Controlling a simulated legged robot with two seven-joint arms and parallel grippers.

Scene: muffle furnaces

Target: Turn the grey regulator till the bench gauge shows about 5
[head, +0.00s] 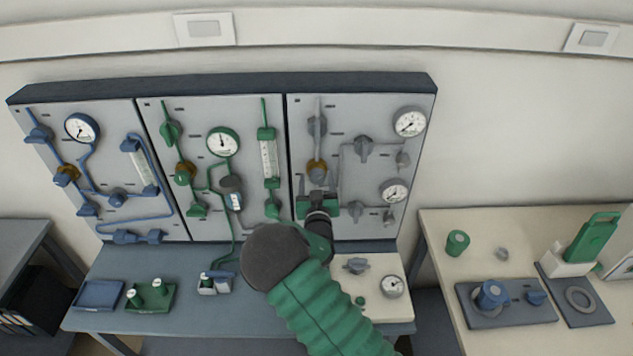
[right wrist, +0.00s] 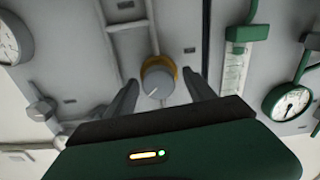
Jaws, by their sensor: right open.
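The grey regulator (head: 317,170) is a round grey knob with a brass-coloured collar on the right wall panel, in the grey line. In the right wrist view the knob (right wrist: 156,82) shows a pale pointer mark and sits between the two fingers, with a gap on each side. My right gripper (head: 317,197) is open, just below the regulator in the head view; it also shows in the wrist view (right wrist: 161,92). The bench gauge (head: 392,286) is a white dial on the pale bench plate, right of my arm; its reading is too small to tell. My left gripper is not in view.
Grey valve handles (head: 364,149) and two panel gauges (head: 410,122) (head: 395,191) are right of the regulator. A green flow tube (head: 268,155) stands left. A grey valve (head: 356,265) is on the bench plate. My right arm covers part of the bench.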

